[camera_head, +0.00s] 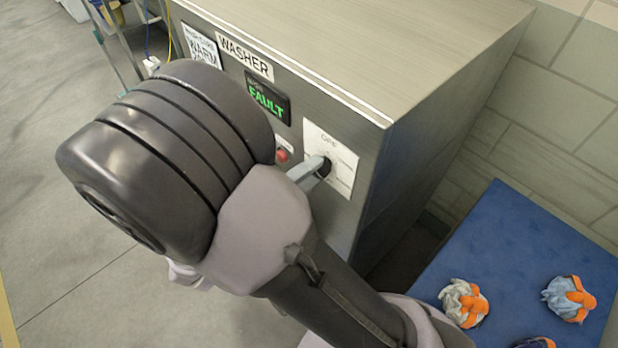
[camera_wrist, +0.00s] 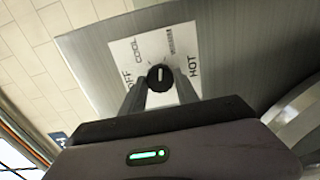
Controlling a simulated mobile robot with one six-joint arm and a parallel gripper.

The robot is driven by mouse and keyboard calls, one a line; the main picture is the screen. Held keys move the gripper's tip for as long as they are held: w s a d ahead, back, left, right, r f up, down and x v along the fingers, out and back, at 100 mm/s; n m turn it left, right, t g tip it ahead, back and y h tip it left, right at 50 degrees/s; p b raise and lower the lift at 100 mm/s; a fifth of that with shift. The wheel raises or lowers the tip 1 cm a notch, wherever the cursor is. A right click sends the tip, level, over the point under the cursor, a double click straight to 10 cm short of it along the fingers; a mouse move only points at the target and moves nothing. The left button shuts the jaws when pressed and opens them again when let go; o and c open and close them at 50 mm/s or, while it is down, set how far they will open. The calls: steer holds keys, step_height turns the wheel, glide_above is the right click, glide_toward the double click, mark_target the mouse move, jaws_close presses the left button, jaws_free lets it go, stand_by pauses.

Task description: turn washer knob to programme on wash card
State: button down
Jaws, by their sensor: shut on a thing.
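The washer (camera_head: 340,110) is a grey metal box labelled WASHER. Its black knob (camera_head: 325,168) sits on a white dial plate at the right of the front panel; the wrist view shows the knob (camera_wrist: 160,76) with a white mark pointing up the picture, between the COOL label and a small blurred label. OFF is at left, HOT at right. My gripper (camera_head: 310,170) is shut on the knob, with one finger on each side in the wrist view (camera_wrist: 160,88). The wash card (camera_head: 202,47) at the panel's left reads WARM; its lower part is hidden by my arm.
A display (camera_head: 267,98) on the panel shows FAULT in green. A red button (camera_head: 282,155) is close to my wrist. A blue mat (camera_head: 520,250) at right holds several cloth bundles with orange bands. A rack with tubes stands behind at upper left. The floor at left is clear.

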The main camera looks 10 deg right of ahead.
steer(key=shift+m+b, duration=0.75)
steer(key=shift+m, duration=0.55)
steer(key=c, duration=0.9)
jaws_free()
steer(key=shift+s+a, duration=0.1)
steer(key=p+v, duration=0.3)
steer(key=v, duration=1.4)
